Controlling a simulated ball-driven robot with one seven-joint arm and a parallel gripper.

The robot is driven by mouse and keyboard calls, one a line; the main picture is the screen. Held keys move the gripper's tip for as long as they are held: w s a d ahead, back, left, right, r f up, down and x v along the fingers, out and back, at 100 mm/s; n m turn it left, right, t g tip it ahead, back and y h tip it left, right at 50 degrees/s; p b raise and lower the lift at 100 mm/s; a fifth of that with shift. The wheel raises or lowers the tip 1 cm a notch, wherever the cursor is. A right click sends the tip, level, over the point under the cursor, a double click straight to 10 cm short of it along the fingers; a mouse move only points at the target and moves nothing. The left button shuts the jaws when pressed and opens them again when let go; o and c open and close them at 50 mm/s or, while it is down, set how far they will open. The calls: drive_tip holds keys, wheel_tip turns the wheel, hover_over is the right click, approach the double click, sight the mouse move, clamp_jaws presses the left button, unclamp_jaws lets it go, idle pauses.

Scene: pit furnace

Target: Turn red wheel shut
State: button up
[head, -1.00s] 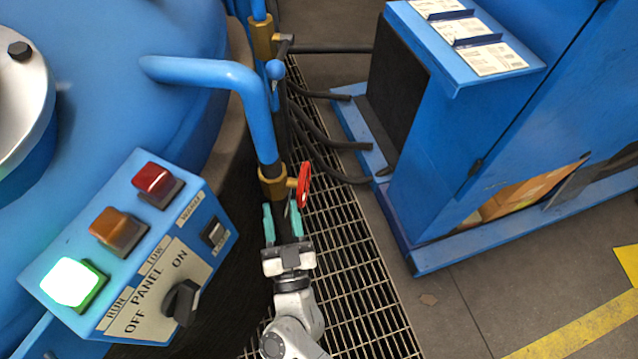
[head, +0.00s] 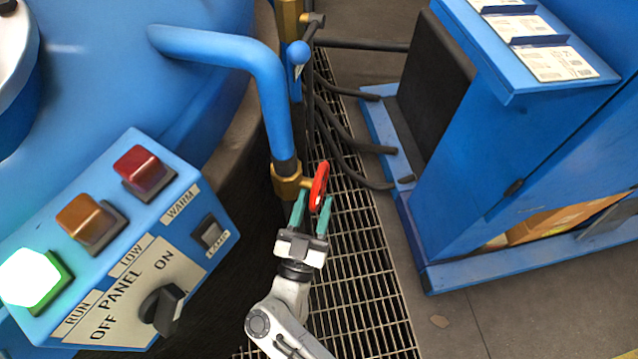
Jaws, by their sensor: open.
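The red wheel (head: 319,184) is seen nearly edge-on, mounted on the right side of a brass valve (head: 286,182) at the lower end of a blue pipe (head: 268,90). My gripper (head: 311,208) is open, its two teal fingers pointing up the picture toward the wheel. The fingertips are at the wheel's lower end, one to the left and one to the right of it. I cannot tell whether they touch it.
A control panel (head: 118,245) with a lit green lamp, amber and red lamps and a black knob stands at left. A blue cabinet (head: 500,170) stands at right. Black hoses (head: 345,150) cross the floor grating (head: 365,270). A blue ball-topped lever (head: 298,54) is behind the valve.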

sight(319, 188)
drive_tip(key=shift+x, duration=1.95)
clamp_jaws()
